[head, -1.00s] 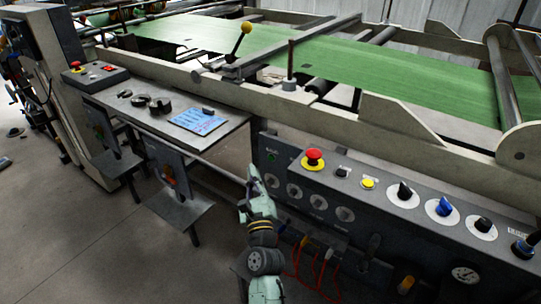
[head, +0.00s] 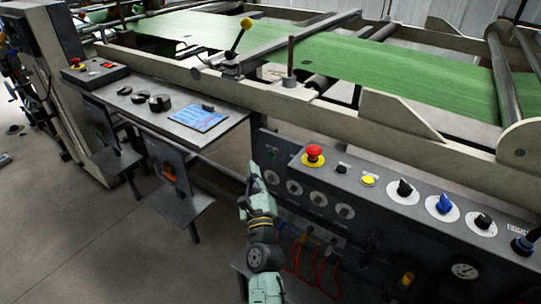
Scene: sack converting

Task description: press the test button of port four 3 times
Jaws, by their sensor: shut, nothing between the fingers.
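A dark control box has a row of several round pale ports (head: 318,199) on its front face, below the red stop button. I cannot read their numbers, so I cannot tell which is port four, and no test button can be made out. My gripper (head: 254,172) is shut and empty. In the picture it is just left of the leftmost round port and covers part of the box's left end. I cannot tell whether it touches the box.
On the box top are a red stop button (head: 314,155), a yellow button (head: 368,180) and a blue knob (head: 444,204). Orange cables (head: 318,262) hang below. A metal table (head: 215,141) stands left, with a blue sheet (head: 198,118). Open floor lies at lower left.

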